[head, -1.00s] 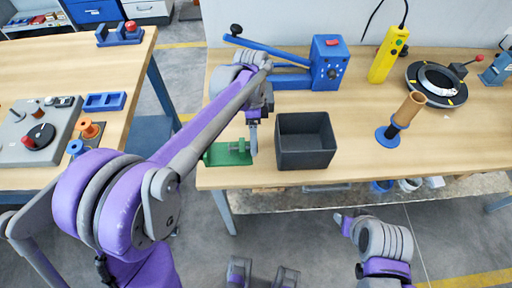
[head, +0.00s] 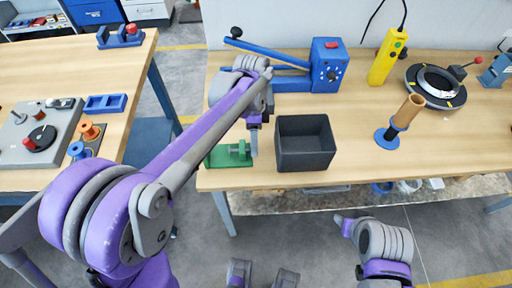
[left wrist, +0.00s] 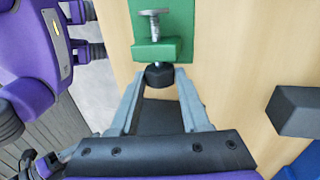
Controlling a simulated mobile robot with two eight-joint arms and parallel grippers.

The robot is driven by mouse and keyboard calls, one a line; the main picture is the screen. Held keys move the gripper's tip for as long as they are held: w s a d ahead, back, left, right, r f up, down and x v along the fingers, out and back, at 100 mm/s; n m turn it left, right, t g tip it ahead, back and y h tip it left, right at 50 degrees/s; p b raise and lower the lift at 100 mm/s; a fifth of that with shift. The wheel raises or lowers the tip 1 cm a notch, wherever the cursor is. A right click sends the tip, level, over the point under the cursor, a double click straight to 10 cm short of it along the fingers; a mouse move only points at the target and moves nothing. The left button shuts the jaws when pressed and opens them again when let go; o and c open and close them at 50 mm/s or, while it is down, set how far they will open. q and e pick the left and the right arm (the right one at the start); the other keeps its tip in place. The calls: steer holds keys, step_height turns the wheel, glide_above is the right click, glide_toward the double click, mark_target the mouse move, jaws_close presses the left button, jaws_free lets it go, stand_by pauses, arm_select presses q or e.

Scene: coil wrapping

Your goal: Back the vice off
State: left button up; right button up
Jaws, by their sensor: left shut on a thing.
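The green vice (head: 218,158) lies on the near left part of the wooden bench, left of a dark open bin. In the left wrist view, its green block (left wrist: 157,50) carries a metal screw (left wrist: 154,22) with a black knob (left wrist: 160,75) on its end. My left gripper (head: 254,148) is at the vice's right end. In the left wrist view, its fingers (left wrist: 160,82) lie on both sides of the knob and are shut on it. My right gripper (head: 345,220) is in front of the bench, low in the head view; its fingers are too unclear to judge.
The dark bin (head: 280,155) stands close to the right of the left gripper. Behind are a blue lever device (head: 328,65) and a yellow hand control (head: 385,58). A brown tube on a blue base (head: 387,138) stands right. Bare bench lies between bin and tube.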

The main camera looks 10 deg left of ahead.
arm_select(q)
steer(key=shift+s+r+t+y, duration=0.1)
steer(key=shift+s+t+y, duration=0.2)
steer(key=shift+t, duration=0.6)
steer(key=shift+t+p, duration=0.3)
steer(key=shift+t, duration=0.1)
steer(key=shift+s+d+t+y, duration=0.1)
steer(key=shift+s+t+y, duration=0.1)
steer(key=shift+t, duration=0.35)
steer(key=shift+s+d+t+y, duration=0.1)
steer(key=shift+t+y, duration=0.1)
steer(key=shift+t, duration=0.95)
